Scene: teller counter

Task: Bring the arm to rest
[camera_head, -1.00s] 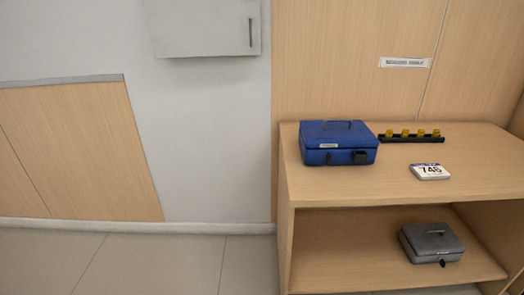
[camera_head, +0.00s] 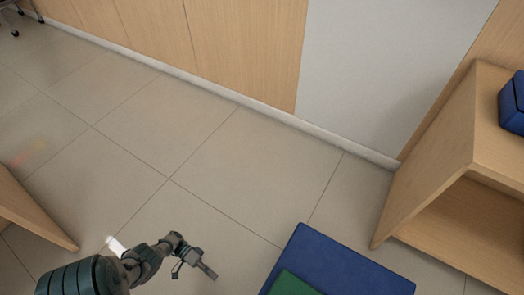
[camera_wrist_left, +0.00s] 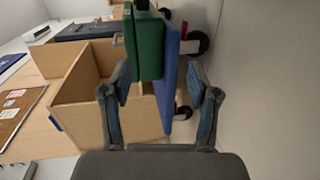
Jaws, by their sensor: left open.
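My left arm comes in at the lower left of the head view, over the tiled floor. My left gripper (camera_head: 194,266) is at its end, a little left of a blue flat surface with a green item on it. In the left wrist view the two fingers of the left gripper (camera_wrist_left: 160,100) stand wide apart. It is open, with nothing held between the fingers. The green item (camera_wrist_left: 149,45) and the blue surface (camera_wrist_left: 169,85) show beyond the fingers there. My right gripper is not in view.
A blue platform (camera_head: 335,265) carries the green item (camera_head: 294,285) at the bottom. A wooden shelf unit (camera_head: 430,170) stands right, with a blue cash box (camera_head: 513,105) on top. A wooden panel edge (camera_head: 30,215) is at the left. The tiled floor (camera_head: 225,170) between is clear.

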